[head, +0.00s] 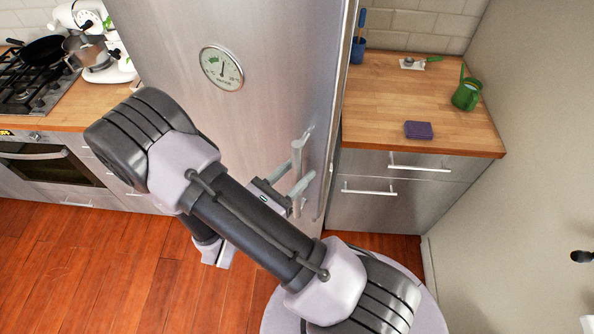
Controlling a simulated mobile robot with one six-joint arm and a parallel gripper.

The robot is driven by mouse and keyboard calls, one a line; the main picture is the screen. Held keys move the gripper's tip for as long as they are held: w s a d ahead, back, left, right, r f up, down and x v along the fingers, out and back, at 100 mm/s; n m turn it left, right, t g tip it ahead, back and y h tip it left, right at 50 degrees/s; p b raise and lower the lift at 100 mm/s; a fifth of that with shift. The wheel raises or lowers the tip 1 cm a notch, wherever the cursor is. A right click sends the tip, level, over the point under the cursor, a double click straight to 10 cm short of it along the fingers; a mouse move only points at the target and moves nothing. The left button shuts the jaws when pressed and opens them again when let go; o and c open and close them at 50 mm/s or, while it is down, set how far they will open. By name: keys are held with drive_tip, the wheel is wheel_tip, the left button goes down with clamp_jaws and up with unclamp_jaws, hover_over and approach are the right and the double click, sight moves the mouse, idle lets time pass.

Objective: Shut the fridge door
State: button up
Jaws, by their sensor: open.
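The fridge door (255,115) is a tall brushed-steel panel in the middle of the head view, with a round dial (221,68) high on it. A narrow strip runs down its right edge; I cannot tell how wide any gap behind it is. The pale bar handle (297,155) stands near that right edge. My gripper (284,187) is open, at the handle's lower part and partly hidden behind my arm. I cannot tell whether its fingers touch the handle or stand around it.
A wooden counter (385,95) above steel drawers (385,205) stands right of the fridge, holding a green watering can (467,94) and a purple sponge (418,130). A stove and oven (50,165) are at left. A wall (530,150) closes the right side. The wooden floor (90,265) at lower left is clear.

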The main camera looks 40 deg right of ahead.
drive_tip(key=shift+a, duration=0.1)
idle(0.3)
drive_tip(key=v, duration=1.7)
drive_tip(key=shift+p, duration=0.45)
drive_tip(key=shift+a, duration=0.1)
